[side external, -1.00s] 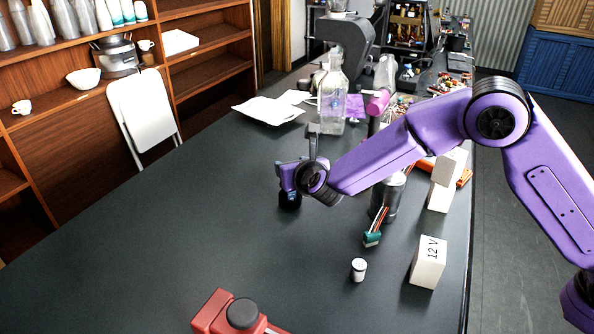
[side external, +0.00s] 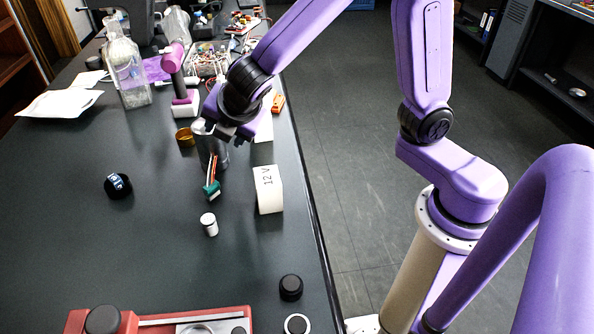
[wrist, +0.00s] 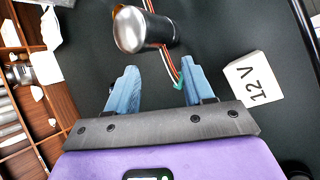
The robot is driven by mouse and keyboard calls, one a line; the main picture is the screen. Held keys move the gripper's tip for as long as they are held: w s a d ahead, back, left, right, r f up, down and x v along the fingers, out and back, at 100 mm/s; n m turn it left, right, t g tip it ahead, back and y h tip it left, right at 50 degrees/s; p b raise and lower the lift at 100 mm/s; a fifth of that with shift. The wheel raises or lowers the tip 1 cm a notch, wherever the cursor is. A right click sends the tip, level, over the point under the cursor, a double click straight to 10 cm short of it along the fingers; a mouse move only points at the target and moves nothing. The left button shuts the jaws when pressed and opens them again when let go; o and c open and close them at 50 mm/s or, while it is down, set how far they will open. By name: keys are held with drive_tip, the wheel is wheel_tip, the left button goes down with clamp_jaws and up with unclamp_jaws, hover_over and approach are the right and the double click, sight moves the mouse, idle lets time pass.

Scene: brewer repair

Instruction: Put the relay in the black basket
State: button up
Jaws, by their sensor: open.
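My gripper (side external: 228,130) is open and empty, low over the table beside the metal cylinder (side external: 208,150). In the wrist view the fingers (wrist: 157,72) are spread and point towards that cylinder (wrist: 132,32). A small teal block with red and white wires (side external: 211,189) lies in front of the cylinder. A short black round part with a blue label (side external: 118,187) sits alone on the left. I cannot tell which part is the relay. I see no basket that I can make out.
A white box marked 12 V (side external: 268,190) stands right of the teal block, and a small white cylinder (side external: 209,226) stands in front. A glass bottle (side external: 126,70) is at the back left. A red device (side external: 160,318) is at the front.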

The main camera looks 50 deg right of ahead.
drive_tip(key=s+d+m+g+y, duration=0.1)
drive_tip(key=s+d+m+g, duration=0.2)
drive_tip(key=s, duration=1)
drive_tip(key=s+d+f+m+g+y, duration=0.1)
drive_tip(key=s+d+m+g, duration=0.3)
drive_tip(key=s, duration=0.9)
drive_tip(key=d+m, duration=0.2)
drive_tip(key=d, duration=0.2)
drive_tip(key=shift+d+y, duration=0.2)
drive_tip(key=shift+y, duration=0.1)
